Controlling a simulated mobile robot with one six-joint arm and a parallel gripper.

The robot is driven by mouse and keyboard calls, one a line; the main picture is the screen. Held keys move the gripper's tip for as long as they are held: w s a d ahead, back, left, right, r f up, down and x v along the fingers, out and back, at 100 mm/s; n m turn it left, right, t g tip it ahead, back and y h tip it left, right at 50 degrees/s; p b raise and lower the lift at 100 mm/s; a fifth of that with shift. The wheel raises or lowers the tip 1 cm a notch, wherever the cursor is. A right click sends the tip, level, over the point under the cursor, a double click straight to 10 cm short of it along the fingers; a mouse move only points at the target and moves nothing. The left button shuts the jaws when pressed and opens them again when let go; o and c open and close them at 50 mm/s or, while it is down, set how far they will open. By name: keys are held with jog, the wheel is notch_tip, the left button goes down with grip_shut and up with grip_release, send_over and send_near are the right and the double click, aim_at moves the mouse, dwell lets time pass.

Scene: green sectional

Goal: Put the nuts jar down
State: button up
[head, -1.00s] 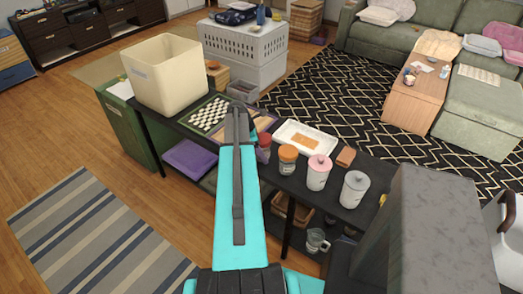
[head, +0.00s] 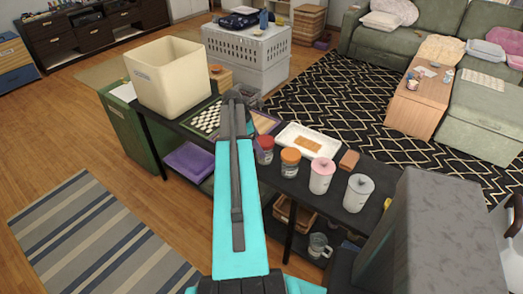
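My cyan arm reaches away over the dark shelf table (head: 372,172). Its dark far end, with my gripper (head: 238,98), is above the table near the checkered board (head: 207,117). My own arm hides the fingers, so I cannot see whether they are open or hold anything. A jar with a reddish lid (head: 264,151) shows just right of the arm, partly covered by it. A glass jar with an orange lid (head: 290,163) stands beside it. No label is readable, so I cannot tell which is the nuts jar.
A pink-lidded canister (head: 322,175) and a grey-lidded canister (head: 358,192) stand to the right. A white tray (head: 288,139) and a small brown block (head: 349,160) lie behind the jars. A cream bin (head: 170,78) stands at the table's left end.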

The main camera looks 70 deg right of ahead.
jog(key=b+v, duration=0.1)
jog(key=v, duration=0.5)
jog(key=shift+r, duration=0.1)
dwell(0.7)
